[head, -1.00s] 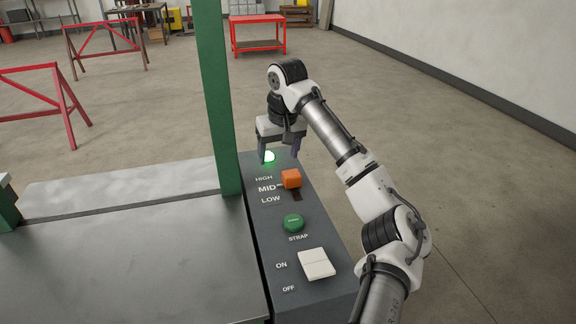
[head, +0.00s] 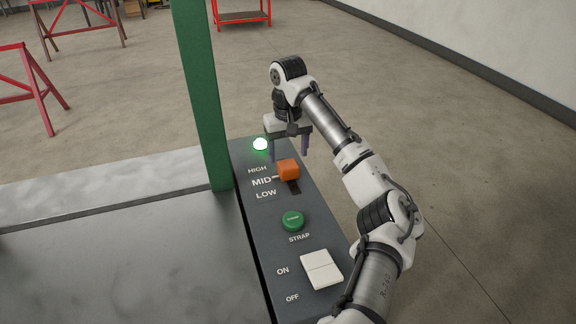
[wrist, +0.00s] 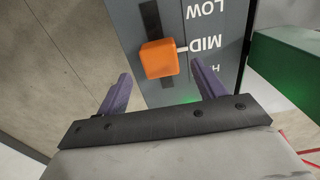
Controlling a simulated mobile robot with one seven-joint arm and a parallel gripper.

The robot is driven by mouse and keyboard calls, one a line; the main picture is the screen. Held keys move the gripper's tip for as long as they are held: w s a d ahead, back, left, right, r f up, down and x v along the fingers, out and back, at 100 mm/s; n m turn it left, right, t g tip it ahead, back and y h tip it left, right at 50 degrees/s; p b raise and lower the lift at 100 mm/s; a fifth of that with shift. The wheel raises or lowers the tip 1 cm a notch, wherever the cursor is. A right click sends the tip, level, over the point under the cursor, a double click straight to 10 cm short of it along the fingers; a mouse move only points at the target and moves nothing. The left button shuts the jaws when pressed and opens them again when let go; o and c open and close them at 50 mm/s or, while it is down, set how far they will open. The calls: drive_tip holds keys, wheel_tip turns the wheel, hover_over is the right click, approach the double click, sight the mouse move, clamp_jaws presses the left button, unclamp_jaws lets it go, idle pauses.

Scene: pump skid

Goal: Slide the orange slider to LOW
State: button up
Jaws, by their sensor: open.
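The orange slider (head: 288,170) sits in its dark slot on the grey control panel (head: 254,222), level with the MID mark. The LOW end of the slot is bare and lies nearer me; HIGH is at the far end. My gripper (head: 289,152) is open and empty, pointing down just beyond the slider at the HIGH side. In the wrist view, the slider (wrist: 159,58) lies ahead of and between the two purple fingers (wrist: 160,92), with no contact visible. The labels appear upside down there, and HIGH is partly hidden by a finger.
A lit green lamp (head: 260,144) is at the panel's far end. A green STRAP button (head: 292,221) and a white ON/OFF rocker (head: 321,270) are on the near part. A green post (head: 201,95) rises along the panel's left side.

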sight(288, 164)
drive_tip(key=shift+f, duration=2.75)
drive_tip(key=c, duration=1.4)
